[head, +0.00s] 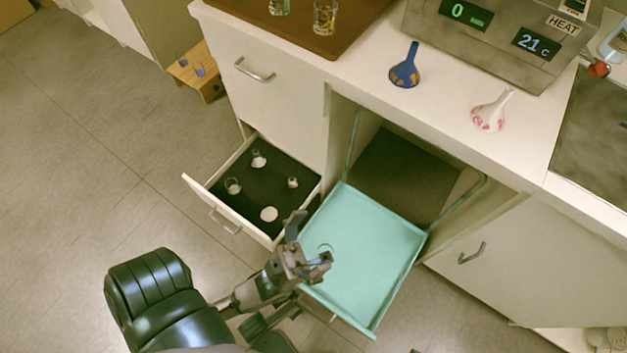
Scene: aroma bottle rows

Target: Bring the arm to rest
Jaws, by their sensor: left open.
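My left arm comes in from the lower left of the head view. Its gripper (308,243) is open and appears empty. It is over the left corner of a turquoise tray (372,240), beside the right front corner of an open drawer (200,192). A thin clear ring shows beside the fingers; I cannot tell what it belongs to. My right gripper is not in view.
The drawer holds small glass vessels (233,186) and a white disc (269,214).

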